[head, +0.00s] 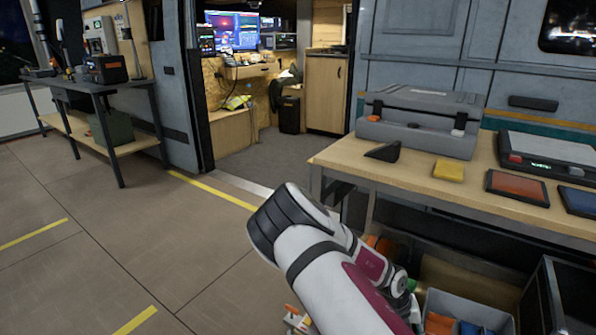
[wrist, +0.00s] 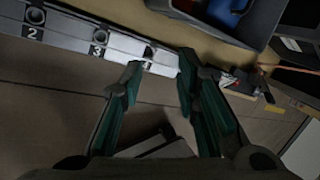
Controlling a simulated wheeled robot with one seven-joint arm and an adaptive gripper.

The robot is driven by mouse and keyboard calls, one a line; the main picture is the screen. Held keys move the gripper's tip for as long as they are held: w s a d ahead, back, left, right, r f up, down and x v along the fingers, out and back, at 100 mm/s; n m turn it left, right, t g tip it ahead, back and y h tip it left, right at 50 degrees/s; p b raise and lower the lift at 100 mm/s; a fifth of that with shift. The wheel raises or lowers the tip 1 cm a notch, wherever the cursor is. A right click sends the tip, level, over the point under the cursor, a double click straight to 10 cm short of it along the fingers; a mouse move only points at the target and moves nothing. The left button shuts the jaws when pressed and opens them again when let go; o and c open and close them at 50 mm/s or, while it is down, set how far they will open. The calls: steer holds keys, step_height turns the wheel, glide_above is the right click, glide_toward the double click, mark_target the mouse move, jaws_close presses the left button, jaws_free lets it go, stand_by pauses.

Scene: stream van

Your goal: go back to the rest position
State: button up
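My gripper (wrist: 160,66) shows in the wrist view with its two green-padded fingers apart and nothing between them. A pale numbered rail (wrist: 75,35) with round holes and the labels 2 and 3 lies just beyond the fingertips; I cannot tell whether they touch it. In the head view my white arm reaches up from the bottom centre and bends in front of the workbench; the gripper fingers are not visible there.
A wooden-topped workbench (head: 465,187) stands at the right with a grey case (head: 425,118), a yellow block (head: 448,171) and red and blue pads. A grey bin (head: 465,310) sits below. A dark-framed table (head: 85,87) stands left. The floor (head: 130,240) left of my arm is clear.

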steer(key=s+a+r+n+y, duration=0.3)
steer(key=a+r+n, duration=0.3)
steer(key=r, duration=0.3)
steer(key=s+a+r+n+g+y, duration=0.1)
steer(key=s+a+r+n+y, duration=0.3)
steer(key=r, duration=0.5)
steer(key=s+a+r+n+y, duration=0.2)
steer(key=s+a+r+n, duration=0.1)
steer(key=a+r+n, duration=0.5)
steer(key=s+d+r+n, duration=0.2)
steer(key=s+r+n, duration=0.7)
steer(key=s+r, duration=0.25)
steer(key=s+d+r+n+t+h, duration=0.1)
steer(key=s+d+r+n+h, duration=0.1)
steer(key=s+n, duration=0.4)
steer(key=s+d+r+n+h, duration=0.2)
steer(key=s+d+n, duration=0.15)
steer(key=s, duration=0.45)
step_height(320, 180, up, 37)
steer(key=n+t+p, duration=0.1)
steer(key=t+p, duration=0.3)
steer(key=p, duration=3.1)
steer(key=shift+w+a+f, duration=0.2)
steer(key=shift+w, duration=0.05)
